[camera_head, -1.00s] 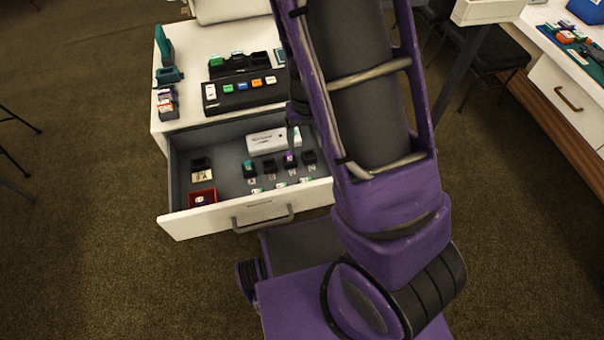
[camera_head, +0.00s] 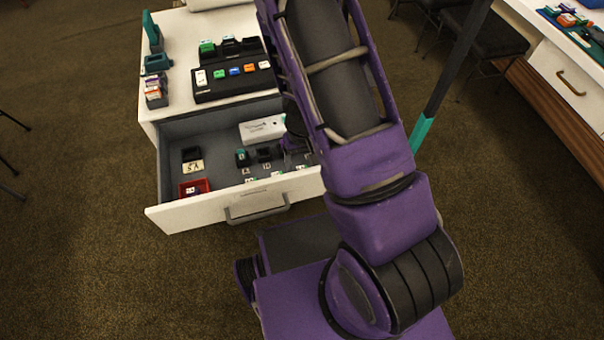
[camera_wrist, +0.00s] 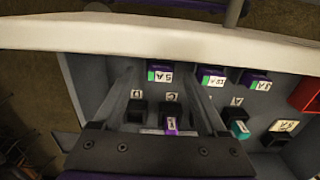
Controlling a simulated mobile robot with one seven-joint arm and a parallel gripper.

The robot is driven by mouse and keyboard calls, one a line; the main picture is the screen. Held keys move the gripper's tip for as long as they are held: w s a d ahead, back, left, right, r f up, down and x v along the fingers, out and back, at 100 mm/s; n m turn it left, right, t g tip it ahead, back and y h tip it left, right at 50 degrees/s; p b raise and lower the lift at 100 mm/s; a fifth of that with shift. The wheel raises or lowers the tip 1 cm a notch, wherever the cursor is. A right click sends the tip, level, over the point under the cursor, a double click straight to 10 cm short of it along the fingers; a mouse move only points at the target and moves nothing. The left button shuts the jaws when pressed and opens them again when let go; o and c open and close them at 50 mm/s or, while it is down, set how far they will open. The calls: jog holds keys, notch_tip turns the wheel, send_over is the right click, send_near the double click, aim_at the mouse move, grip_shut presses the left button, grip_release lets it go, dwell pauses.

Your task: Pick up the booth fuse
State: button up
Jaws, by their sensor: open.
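My gripper (camera_wrist: 160,90) is open inside the drawer, its two fingers spread either side of a purple fuse (camera_wrist: 170,124) with a white label. This fuse stands upright in a black socket marked C. An empty black socket (camera_wrist: 137,111) lies beside it, also between the fingers in this view. A teal-topped fuse (camera_wrist: 240,129) stands in the socket marked A; it also shows in the head view (camera_head: 242,157). No label visibly reads "booth", so I cannot confirm which fuse is meant. In the head view my arm hides most of the gripper and the purple fuse.
Loose purple fuses (camera_wrist: 160,73) lie along the front wall of the open drawer (camera_head: 235,202). A red tray (camera_head: 194,187), a black holder with a "5A" card (camera_head: 193,167) and a white box (camera_head: 263,129) are also inside. The fuse panel (camera_head: 235,81) is on top.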

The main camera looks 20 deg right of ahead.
jog(key=shift+f, duration=0.5)
grip_shut()
